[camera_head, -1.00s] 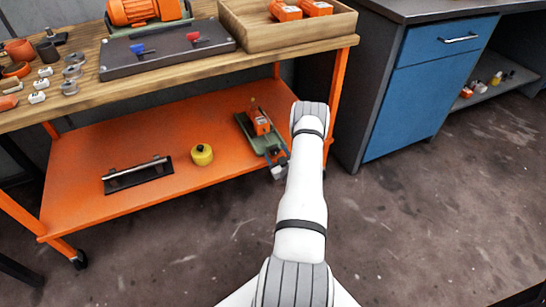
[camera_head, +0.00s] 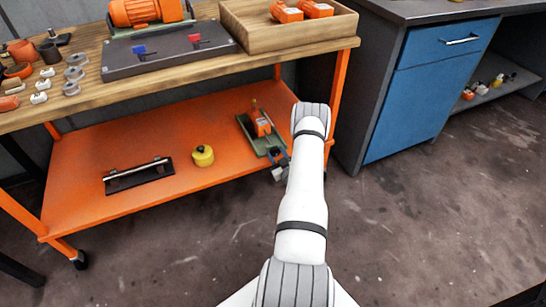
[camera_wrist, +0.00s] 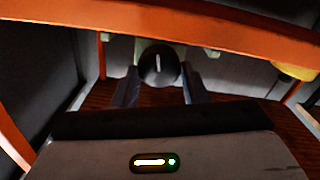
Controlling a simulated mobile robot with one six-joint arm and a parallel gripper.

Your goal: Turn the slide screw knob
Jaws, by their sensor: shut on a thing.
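The slide screw knob (camera_wrist: 158,62) is round and black with a white line, which stands close to upright in the wrist view. My gripper (camera_wrist: 159,78) has one finger on each side of the knob and is shut on it. In the head view, the slide (camera_head: 262,128), with a green base and an orange block, lies on the orange lower shelf. My gripper (camera_head: 278,165) is at the slide's near end there, partly behind my arm. The knob is too small and covered to make out in the head view.
The wooden bench top (camera_head: 215,70) is above the orange shelf (camera_head: 110,215), and an orange leg (camera_head: 338,85) stands right of the slide. A yellow round object (camera_head: 203,156) and a black plate with a bar (camera_head: 138,175) lie left. A blue cabinet (camera_head: 425,100) stands right.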

